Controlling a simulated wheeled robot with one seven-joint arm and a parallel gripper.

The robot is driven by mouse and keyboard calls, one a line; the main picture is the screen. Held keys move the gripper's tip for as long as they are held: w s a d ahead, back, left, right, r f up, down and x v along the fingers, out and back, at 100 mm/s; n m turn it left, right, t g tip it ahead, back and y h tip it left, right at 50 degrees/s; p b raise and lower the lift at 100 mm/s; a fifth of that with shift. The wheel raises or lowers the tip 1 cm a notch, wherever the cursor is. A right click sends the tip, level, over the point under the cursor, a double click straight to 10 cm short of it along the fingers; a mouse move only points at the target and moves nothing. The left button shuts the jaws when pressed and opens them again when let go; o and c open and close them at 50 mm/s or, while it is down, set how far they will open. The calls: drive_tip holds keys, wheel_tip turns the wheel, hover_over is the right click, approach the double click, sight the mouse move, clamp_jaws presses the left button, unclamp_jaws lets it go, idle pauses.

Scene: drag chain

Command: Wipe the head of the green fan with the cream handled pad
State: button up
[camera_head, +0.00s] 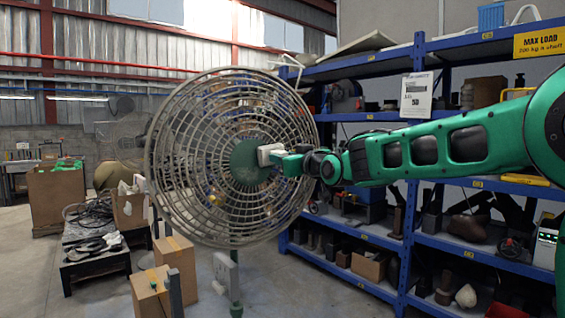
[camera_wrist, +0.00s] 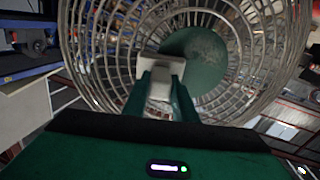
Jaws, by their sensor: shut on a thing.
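The green fan's head (camera_head: 190,190) is a round wire cage with a green hub (camera_head: 246,166), standing on a thin green post (camera_head: 236,285). My gripper (camera_head: 287,161) reaches in from the right and is shut on the cream handled pad (camera_head: 268,154). The pad is at the middle of the cage, in front of the hub; I cannot tell whether it touches the wires. In the wrist view the pad (camera_wrist: 160,75) sits between my green fingers, with the cage (camera_wrist: 100,60) and the green hub (camera_wrist: 200,55) close beyond it. The pad's wiping face is hidden from me.
Blue shelves (camera_head: 390,240) loaded with parts stand behind and to the right of the fan. Cardboard boxes (camera_head: 175,255) stand on the floor at the lower left. A low dark table (camera_head: 95,262) with clutter is further left. Some floor is clear between them.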

drive_tip(key=shift+v, duration=2.95)
drive_tip(key=v, duration=0.3)
drive_tip(key=shift+f, duration=0.1)
